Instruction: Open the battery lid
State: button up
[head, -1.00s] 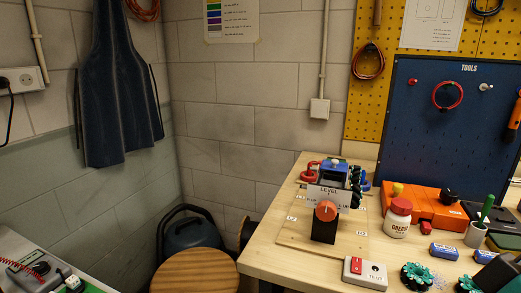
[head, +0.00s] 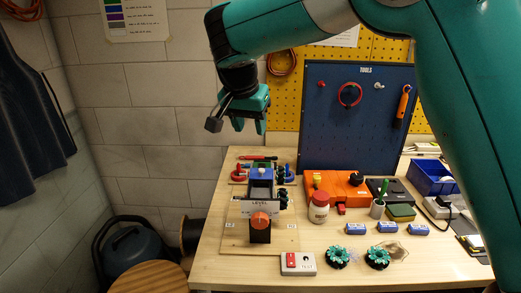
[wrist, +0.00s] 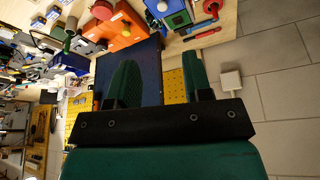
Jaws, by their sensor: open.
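My gripper (head: 249,126) hangs above the back of the bench in the head view, with its fingers apart and nothing between them. Its two green fingers also show in the wrist view (wrist: 159,68). Below it on the bench stands a device with a blue top (head: 261,173) bearing a pale knob, behind a LEVEL panel with an orange knob (head: 260,219). The blue top also shows in the wrist view (wrist: 164,9). No part is clearly marked as the battery lid, so I cannot tell which it is. Several blue batteries (head: 387,227) lie at the right, well apart from my gripper.
An orange box (head: 331,183) and a white jar (head: 319,208) stand right of the device. A red-and-white switch box (head: 298,264) and green gears (head: 337,257) lie near the front edge. A blue tool board (head: 340,120) rises behind the bench.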

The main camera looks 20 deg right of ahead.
jog(key=p, duration=0.4)
send_near(261, 169)
jog(key=shift+m, duration=0.4)
jog(key=x, duration=0.8)
jog(key=shift+f, duration=0.25)
